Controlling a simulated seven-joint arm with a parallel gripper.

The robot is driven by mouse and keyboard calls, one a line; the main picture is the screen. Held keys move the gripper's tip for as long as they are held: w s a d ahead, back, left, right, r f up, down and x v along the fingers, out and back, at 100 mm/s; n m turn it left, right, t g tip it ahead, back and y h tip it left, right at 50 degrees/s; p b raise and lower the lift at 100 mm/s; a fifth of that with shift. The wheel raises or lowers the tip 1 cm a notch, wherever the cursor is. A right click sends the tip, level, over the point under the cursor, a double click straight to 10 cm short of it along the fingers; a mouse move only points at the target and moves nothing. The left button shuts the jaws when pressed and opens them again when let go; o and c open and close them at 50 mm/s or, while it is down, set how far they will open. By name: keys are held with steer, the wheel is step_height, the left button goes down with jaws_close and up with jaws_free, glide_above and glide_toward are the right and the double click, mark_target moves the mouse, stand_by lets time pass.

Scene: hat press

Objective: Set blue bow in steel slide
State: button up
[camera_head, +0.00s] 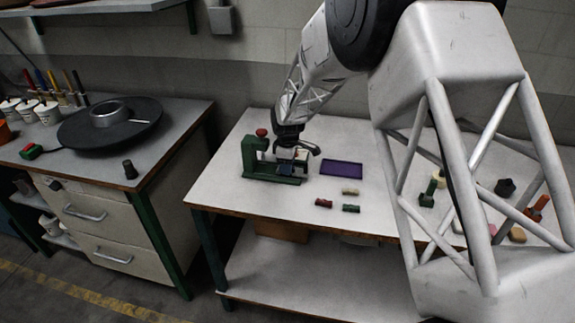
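The green hat press (250,160) with a red knob stands on the white table. My gripper (293,158) is low over the right end of the press, pointing down. A small dark blue piece, likely the blue bow (286,168), shows just below the gripper at the press's base. A grey metal part there may be the steel slide; my gripper and the press partly hide it, so I cannot tell its edges. I cannot tell whether the fingers touch the blue piece, or whether it sits in the slide.
A purple tray (342,168) lies right of the press. A red bow (323,203), a green bow (351,208) and a cream bow (350,192) lie in front of it. My arm covers much of the table's right side. A bench (180,115) stands left across a gap.

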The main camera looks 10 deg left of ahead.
steer(key=shift+o, duration=1.1)
steer(key=shift+r, duration=3.95)
